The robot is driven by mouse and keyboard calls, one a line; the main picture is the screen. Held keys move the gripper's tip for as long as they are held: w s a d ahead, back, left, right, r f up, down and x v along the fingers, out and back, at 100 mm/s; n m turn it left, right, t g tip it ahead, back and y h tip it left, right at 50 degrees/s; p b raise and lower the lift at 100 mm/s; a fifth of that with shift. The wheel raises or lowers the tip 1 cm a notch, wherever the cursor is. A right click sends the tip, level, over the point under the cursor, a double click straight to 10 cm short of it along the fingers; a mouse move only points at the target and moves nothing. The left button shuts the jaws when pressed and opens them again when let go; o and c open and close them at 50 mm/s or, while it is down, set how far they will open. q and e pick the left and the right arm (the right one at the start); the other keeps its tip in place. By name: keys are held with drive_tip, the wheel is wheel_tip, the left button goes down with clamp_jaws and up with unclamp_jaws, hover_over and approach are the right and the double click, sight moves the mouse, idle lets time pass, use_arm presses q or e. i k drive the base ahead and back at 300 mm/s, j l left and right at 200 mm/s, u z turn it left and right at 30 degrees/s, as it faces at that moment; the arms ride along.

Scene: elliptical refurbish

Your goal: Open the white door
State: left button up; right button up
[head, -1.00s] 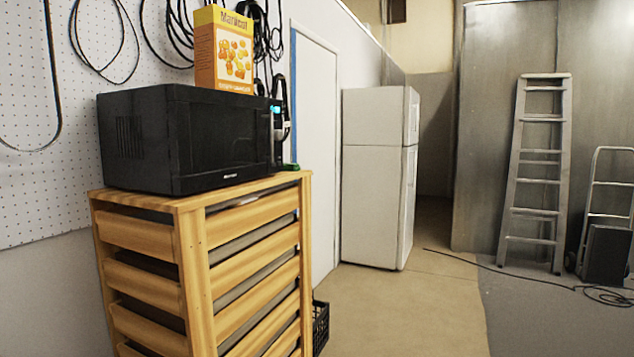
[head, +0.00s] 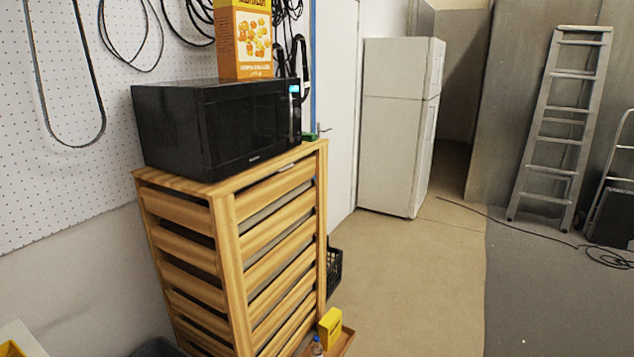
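The white door (head: 339,95) is in the left wall, between the wooden shelf unit and the white fridge. It has a blue strip along its left edge and looks shut. A small lever handle (head: 323,130) shows at its left side, just right of the microwave. The wooden unit and microwave hide the door's lower left part. Neither of my grippers is in view.
The wooden unit (head: 231,236) carries a black microwave (head: 216,124) and a yellow-orange box (head: 246,38). A black crate (head: 334,271) and a tray with a yellow box (head: 330,328) sit beside it. A white fridge (head: 397,126) stands beyond the door. The floor (head: 420,290) ahead is clear.

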sight(337, 21)
drive_tip(key=i+l+z, duration=0.55)
drive_tip(key=i+z, duration=0.5)
drive_tip(key=i, duration=2.3)
drive_tip(key=i+l+u, duration=0.1)
drive_tip(key=i, duration=0.75)
